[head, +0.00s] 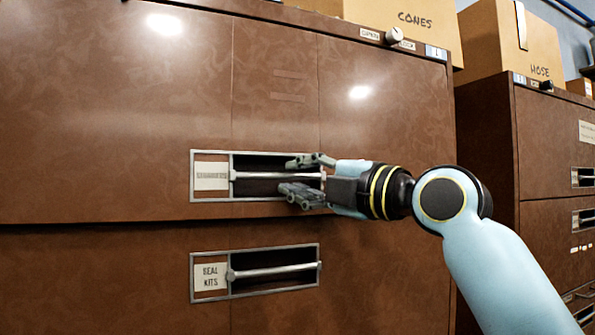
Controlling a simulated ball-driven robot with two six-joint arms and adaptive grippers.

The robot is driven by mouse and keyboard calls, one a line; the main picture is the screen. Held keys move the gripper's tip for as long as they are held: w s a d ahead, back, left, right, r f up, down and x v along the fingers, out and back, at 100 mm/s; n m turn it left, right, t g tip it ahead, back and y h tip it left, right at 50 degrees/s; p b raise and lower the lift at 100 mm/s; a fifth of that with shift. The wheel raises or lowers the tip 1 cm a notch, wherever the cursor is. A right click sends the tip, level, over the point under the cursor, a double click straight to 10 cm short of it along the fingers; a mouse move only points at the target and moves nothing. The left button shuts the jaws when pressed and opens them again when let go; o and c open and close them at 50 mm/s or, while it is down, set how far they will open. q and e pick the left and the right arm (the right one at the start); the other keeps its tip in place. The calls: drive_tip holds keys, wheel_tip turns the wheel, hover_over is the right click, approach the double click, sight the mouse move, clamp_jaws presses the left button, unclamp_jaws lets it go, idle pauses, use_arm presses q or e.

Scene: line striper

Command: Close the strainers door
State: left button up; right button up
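The strainers door (110,130) is the large brown upper front of the cabinet, filling the left and middle of the head view. Its label (211,177) is small and blurred but seems to read strainers. Beside the label, a metal bar handle (265,175) crosses a dark recess in a metal frame. My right gripper (298,177) comes in from the right at the bar's right end. Its fingers are apart, one above and one below the bar's level, with no visible grip on it. My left gripper is out of view.
Below, a seal kits front (120,285) has a similar framed bar handle (275,271). A dark seam separates the two fronts. A knob (400,36) sits on the cabinet's top edge. Another cabinet (550,150) is at right.

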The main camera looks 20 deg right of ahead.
drive_tip(key=shift+w+a, duration=0.1)
drive_tip(key=shift+w, duration=0.15)
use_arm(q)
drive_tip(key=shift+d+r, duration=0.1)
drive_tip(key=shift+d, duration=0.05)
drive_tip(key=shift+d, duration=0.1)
use_arm(e)
clamp_jaws()
